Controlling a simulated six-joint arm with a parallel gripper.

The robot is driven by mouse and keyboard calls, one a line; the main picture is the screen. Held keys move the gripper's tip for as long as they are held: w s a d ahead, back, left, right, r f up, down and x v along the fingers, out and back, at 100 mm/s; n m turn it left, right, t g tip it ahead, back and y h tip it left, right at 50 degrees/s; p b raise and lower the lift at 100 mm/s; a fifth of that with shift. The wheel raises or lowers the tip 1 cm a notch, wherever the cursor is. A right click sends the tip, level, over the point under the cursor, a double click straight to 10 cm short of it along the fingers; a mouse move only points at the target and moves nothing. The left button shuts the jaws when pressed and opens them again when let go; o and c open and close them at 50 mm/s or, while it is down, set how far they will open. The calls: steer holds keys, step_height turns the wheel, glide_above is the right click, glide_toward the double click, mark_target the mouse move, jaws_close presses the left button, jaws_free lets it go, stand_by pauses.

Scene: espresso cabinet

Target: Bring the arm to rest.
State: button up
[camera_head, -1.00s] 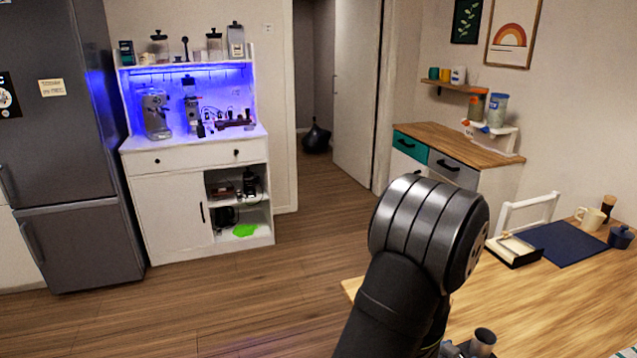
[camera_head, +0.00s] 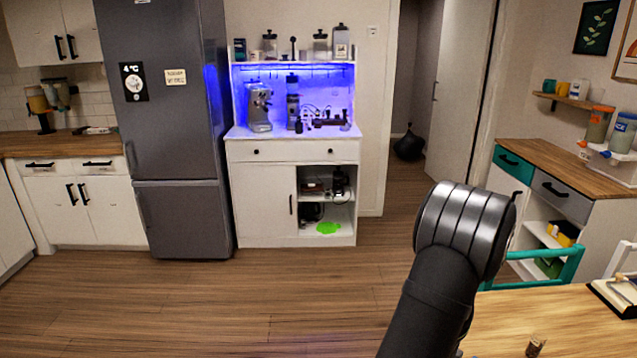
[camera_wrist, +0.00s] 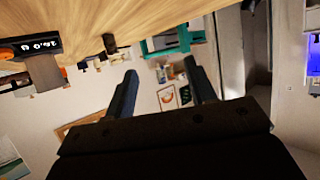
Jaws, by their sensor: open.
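My arm (camera_head: 455,250) rises from the bottom of the head view, in front of the wooden table. My gripper is not visible in the head view. In the wrist view my gripper (camera_wrist: 162,85) shows two dark fingers spread apart with nothing between them. The wrist picture is upside down, with the wooden table top (camera_wrist: 75,25) along its upper edge. The white espresso cabinet (camera_head: 262,205) stands across the room, beyond my arm, with an espresso machine (camera_head: 258,107) and a grinder (camera_head: 293,103) in its blue-lit niche.
The table (camera_head: 565,315) lies at lower right, with a teal chair (camera_head: 545,268) at its far edge. A grey fridge (camera_head: 170,120) stands left of the cabinet. A sideboard (camera_head: 560,155) stands at right. The floor between is clear.

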steer(key=shift+w+a+f+n+y, duration=0.2)
steer(key=shift+w+a+n+y, duration=0.1)
steer(key=shift+w+a, duration=0.6)
steer(key=shift+s, duration=0.1)
steer(key=o, duration=0.5)
steer(key=shift+s+d, duration=0.15)
steer(key=shift+s, duration=0.05)
steer(key=shift+c, duration=0.2)
steer(key=o, duration=0.6)
steer(key=s+d+r, duration=0.1)
steer(key=s+d, duration=0.1)
steer(key=s, duration=0.1)
steer(key=s+d+r+m+h, duration=0.1)
steer(key=s+d, duration=0.2)
steer(key=s+d+r+m+g+h, duration=0.1)
steer(key=s+d, duration=0.2)
steer(key=s, duration=0.1)
steer(key=shift+r, duration=0.15)
steer(key=x, duration=1)
steer(key=shift+s+d, duration=0.1)
steer(key=shift+s, duration=0.15)
steer(key=v, duration=1)
steer(key=shift+r, duration=0.1)
